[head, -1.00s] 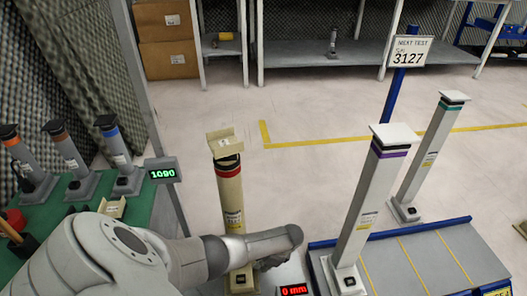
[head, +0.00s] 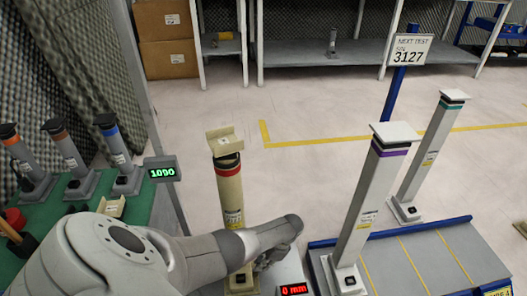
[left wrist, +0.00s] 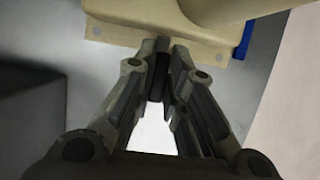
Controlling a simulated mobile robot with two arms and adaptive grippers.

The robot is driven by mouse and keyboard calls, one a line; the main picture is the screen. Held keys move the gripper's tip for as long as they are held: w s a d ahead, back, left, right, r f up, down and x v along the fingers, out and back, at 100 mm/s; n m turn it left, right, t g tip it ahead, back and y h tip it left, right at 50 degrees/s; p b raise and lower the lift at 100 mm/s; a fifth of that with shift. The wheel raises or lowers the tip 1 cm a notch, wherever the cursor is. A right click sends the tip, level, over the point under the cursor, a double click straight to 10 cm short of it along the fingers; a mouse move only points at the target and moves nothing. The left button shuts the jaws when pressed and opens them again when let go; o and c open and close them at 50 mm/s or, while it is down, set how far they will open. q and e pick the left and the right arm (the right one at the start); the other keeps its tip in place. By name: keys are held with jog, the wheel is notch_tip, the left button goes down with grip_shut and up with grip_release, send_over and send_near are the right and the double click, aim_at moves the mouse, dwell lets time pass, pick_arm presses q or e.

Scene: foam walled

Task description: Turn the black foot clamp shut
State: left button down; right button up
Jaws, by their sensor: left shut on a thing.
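The beige column (head: 230,195) with a red band and an open beige cap on top stands upright at the middle. Its beige foot plate shows in the left wrist view (left wrist: 112,32). My left gripper (head: 262,266) is low beside the column's foot, on its right, partly hidden behind my arm. In the left wrist view its fingers (left wrist: 161,75) are shut on the black foot clamp (left wrist: 157,80), a small dark piece at the edge of the foot plate. Most of the clamp is hidden by the fingers, so its turn angle cannot be told. My right gripper is not in view.
A red "0 mm" display (head: 293,289) stands close right of the gripper. Grey columns with purple (head: 372,200) and teal (head: 430,160) bands stand at right by a blue-edged platform (head: 450,255). Several short columns stand on the green bench (head: 85,200).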

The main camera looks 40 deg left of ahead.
pick_arm(q)
jog(key=shift+s, duration=0.15)
jog(key=c, duration=1.5)
grip_release()
jog(key=shift+r, duration=0.1)
jog(key=shift+w+d+r, duration=0.1)
jog(key=shift+w+r, duration=0.25)
jog(key=shift+r, duration=0.1)
jog(key=v, duration=1)
jog(key=shift+w+r, duration=0.1)
jog(key=shift+r, duration=0.25)
jog(key=shift+d, duration=0.1)
